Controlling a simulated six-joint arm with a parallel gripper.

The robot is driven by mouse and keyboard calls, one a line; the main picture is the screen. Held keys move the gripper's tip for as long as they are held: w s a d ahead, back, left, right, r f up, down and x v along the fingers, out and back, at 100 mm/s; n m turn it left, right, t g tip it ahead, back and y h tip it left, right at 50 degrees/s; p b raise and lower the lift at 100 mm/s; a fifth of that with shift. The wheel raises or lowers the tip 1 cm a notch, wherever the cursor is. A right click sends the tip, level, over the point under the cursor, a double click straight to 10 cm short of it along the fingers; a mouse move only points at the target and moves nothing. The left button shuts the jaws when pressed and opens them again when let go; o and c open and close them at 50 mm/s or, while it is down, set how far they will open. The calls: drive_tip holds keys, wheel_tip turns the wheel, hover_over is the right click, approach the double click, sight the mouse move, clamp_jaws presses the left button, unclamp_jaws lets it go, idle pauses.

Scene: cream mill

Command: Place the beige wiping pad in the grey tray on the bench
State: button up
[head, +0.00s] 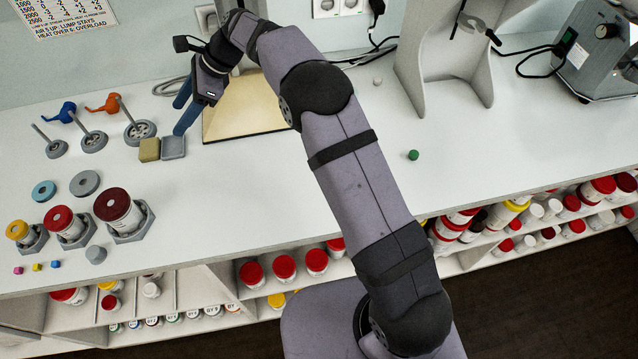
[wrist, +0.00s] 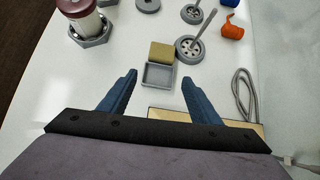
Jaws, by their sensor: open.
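The beige wiping pad (head: 149,150) is a small olive-tan block on the white bench. It sits right beside the small square grey tray (head: 173,147), to its left in the head view; I cannot tell whether they touch. In the wrist view the pad (wrist: 162,51) is just beyond the far edge of the tray (wrist: 158,76), whose inside looks empty. My gripper (head: 178,119) is open, with nothing between its blue fingers. In the wrist view its fingertips (wrist: 160,76) lie either side of the tray in the picture, apparently above the bench.
Rods on round wheel-like bases (head: 94,140) stand left of the pad, with blue and orange small cans behind. Lidded jars in grey holders (head: 120,213) are at front left. A tan board (head: 240,108) lies under my arm.

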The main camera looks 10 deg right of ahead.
drive_tip(key=s+d+n+h, duration=0.1)
drive_tip(key=s+d+n, duration=0.1)
drive_tip(key=d, duration=0.4)
drive_tip(key=s+d+f+n+h, duration=0.1)
drive_tip(key=s+d+n+h, duration=0.1)
drive_tip(key=s+d, duration=0.3)
drive_tip(key=s+d+f+n+h, duration=0.1)
drive_tip(key=s+d+n+h, duration=0.1)
drive_tip(key=d, duration=0.6)
drive_tip(key=shift+s+d+f+n, duration=0.1)
drive_tip(key=shift+s+f+n, duration=0.1)
drive_tip(key=shift+s+n, duration=0.9)
drive_tip(key=s+d+n, duration=0.1)
drive_tip(key=s+d, duration=0.1)
drive_tip(key=s, duration=0.1)
drive_tip(key=s+d+f+n+h, duration=0.1)
drive_tip(key=s+d+n, duration=0.1)
drive_tip(key=s+d, duration=0.1)
drive_tip(key=s+d+f+n+h, duration=0.1)
drive_tip(key=s+d, duration=0.2)
drive_tip(key=s, duration=0.1)
drive_tip(key=shift+s+d+f+n, duration=0.1)
drive_tip(key=shift+s+d+n, duration=0.1)
drive_tip(key=shift+s+n, duration=0.1)
drive_tip(key=s+d+f+n+h, duration=0.1)
drive_tip(key=s+d+n, duration=0.3)
drive_tip(key=s, duration=0.5)
drive_tip(key=shift+s+d+f+n+h, duration=0.2)
drive_tip(key=shift+d+f+n+h, duration=0.1)
drive_tip(key=shift+d+f, duration=0.4)
